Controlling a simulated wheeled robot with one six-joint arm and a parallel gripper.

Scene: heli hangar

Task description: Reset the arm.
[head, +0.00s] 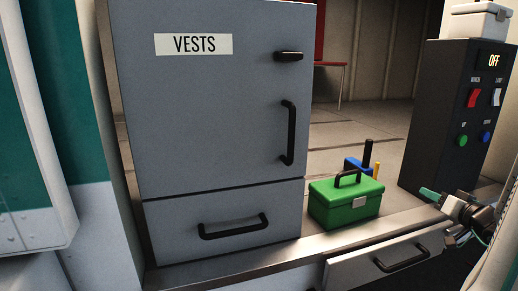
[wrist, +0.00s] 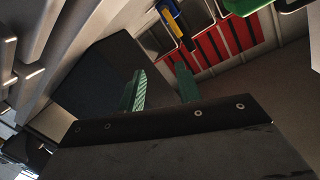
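My gripper (head: 432,195) is at the right edge of the head view, with a green fingertip pointing left, above the bench edge and in front of the dark control box. In the wrist view my gripper (wrist: 160,88) shows two green fingers standing apart with nothing between them. My arm comes in from the right side of the head view and is partly cut off.
A green toolbox (head: 345,201) stands on the bench left of my gripper. A grey VESTS cabinet (head: 210,100) is further left. The dark control box (head: 455,125) has switches and an OFF display. Below, a drawer (head: 345,270) sticks out.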

